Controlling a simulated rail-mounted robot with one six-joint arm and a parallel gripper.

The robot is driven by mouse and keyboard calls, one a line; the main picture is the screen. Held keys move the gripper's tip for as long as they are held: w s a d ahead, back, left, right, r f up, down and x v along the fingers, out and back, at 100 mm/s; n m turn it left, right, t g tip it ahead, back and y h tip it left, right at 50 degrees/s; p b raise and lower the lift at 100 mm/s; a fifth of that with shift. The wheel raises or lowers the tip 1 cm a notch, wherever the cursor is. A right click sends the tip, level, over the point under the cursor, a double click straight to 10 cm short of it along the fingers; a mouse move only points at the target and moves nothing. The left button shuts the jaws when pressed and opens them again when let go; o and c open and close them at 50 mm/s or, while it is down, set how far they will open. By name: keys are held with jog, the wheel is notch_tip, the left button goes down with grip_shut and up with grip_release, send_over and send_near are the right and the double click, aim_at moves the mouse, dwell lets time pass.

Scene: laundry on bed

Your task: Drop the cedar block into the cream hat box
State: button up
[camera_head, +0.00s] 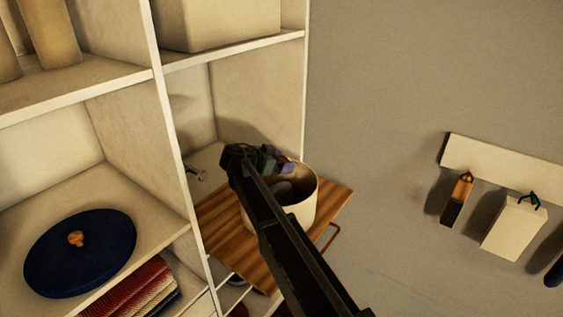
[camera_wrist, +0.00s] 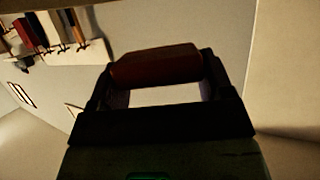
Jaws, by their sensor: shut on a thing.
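The cream hat box (camera_head: 305,209) is round and open-topped and stands on a slatted wooden board (camera_head: 222,225). My gripper (camera_head: 284,164) is at the box's back rim in the head view, with its purple finger pads seeming to be over the opening. In the wrist view a reddish-brown block, the cedar block (camera_wrist: 155,65), lies across between the two fingers of my gripper (camera_wrist: 158,80), which are shut on it. The block is hard to make out in the head view.
White shelving surrounds the board on the left. A blue round lid (camera_head: 80,254) with a wooden knob lies on the left shelf, above folded striped cloth (camera_head: 125,297). A wall rail (camera_head: 500,165) with hanging things is at right. A large cream box (camera_head: 225,22) sits above.

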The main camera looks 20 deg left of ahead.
jog(key=shift+f, duration=0.6)
jog(key=shift+r, duration=0.15)
jog(key=o, duration=1)
jog(key=shift+s, duration=0.1)
